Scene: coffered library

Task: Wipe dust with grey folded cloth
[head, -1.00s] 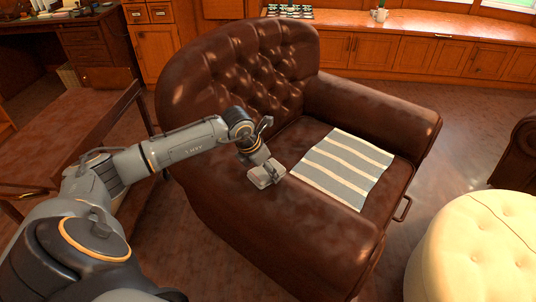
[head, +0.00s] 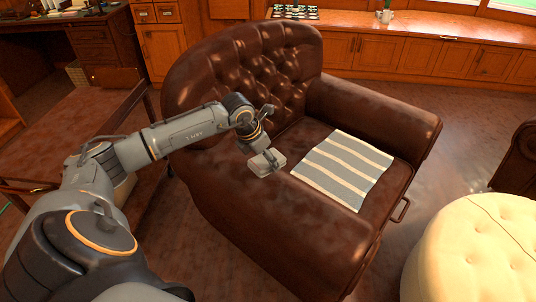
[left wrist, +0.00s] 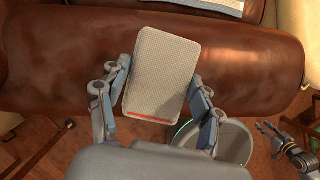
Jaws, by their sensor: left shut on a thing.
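My left gripper (head: 268,156) is shut on a small grey folded cloth (head: 265,164). The cloth is at the near armrest (head: 245,190) of a brown leather armchair; I cannot tell whether it touches the leather. In the left wrist view, the grey cloth (left wrist: 162,72) sits tilted between both fingers (left wrist: 160,88), with a red strip at its lower edge and the armrest (left wrist: 60,65) behind it. Pale sheen shows on the leather, but I cannot tell dust from reflections. What seems to be my right gripper (left wrist: 272,132) shows at the left wrist view's lower right.
A striped grey-and-white cloth (head: 343,168) lies flat on the seat. A cream tufted ottoman (head: 475,250) stands at right. A wooden table (head: 50,140) is at left. Bare floor (head: 405,255) lies between armchair and ottoman.

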